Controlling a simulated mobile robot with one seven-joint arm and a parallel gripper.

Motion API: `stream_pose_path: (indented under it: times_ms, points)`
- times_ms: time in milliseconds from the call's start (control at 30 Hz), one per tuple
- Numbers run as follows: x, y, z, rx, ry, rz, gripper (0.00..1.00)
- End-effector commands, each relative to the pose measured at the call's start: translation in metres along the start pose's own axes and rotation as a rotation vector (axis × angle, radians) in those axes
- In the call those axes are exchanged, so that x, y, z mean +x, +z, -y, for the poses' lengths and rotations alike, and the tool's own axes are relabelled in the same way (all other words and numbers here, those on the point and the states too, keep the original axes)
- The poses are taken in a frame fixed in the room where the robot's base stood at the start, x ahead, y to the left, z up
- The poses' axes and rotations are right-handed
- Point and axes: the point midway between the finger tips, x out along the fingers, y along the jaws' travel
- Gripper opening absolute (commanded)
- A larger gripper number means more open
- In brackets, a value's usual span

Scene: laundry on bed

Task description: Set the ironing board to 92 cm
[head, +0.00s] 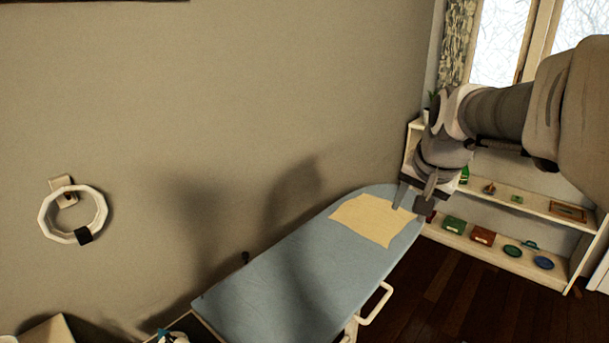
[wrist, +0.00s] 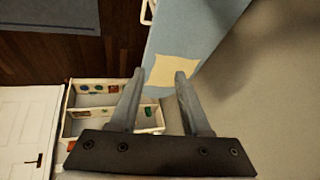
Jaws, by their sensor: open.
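The ironing board (head: 270,270) has a blue top and runs from the lower middle to the right in the head view. A pale yellow cloth (head: 368,219) lies flat near its far end. A white handle-like bar (head: 376,304) sticks out at its right side, below the top. My gripper (head: 412,203) is over the board's far end, its fingers apart and empty. In the wrist view, my gripper (wrist: 158,78) shows open, with the board (wrist: 195,25) and the cloth (wrist: 176,70) beyond the fingertips. The board's legs and any height scale are hidden.
A white shelf (head: 500,255) with several small items stands at the right, beyond the board. A white ring (head: 47,218) hangs on the bare wall at left. Dark wooden floor (head: 460,305) is clear right of the board. A white door (wrist: 25,125) shows in the wrist view.

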Motion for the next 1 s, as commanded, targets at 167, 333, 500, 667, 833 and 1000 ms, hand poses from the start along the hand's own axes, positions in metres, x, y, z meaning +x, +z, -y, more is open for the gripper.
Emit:
stream_pose_path:
  times_ms: [167, 333, 500, 667, 833, 1000]
  points:
    - [0.073, 0.005, -0.023, 0.077, 0.063, 0.179, 0.47]
    - [0.122, 0.014, -0.041, 0.139, 0.091, 0.315, 0.47]
    - [0.145, 0.019, -0.05, 0.174, 0.098, 0.386, 0.47]
    - [0.155, 0.023, -0.053, 0.182, 0.099, 0.403, 0.47]
    - [0.178, 0.034, -0.055, 0.181, 0.101, 0.405, 0.47]
    - [0.212, 0.049, -0.057, 0.18, 0.1, 0.405, 0.47]
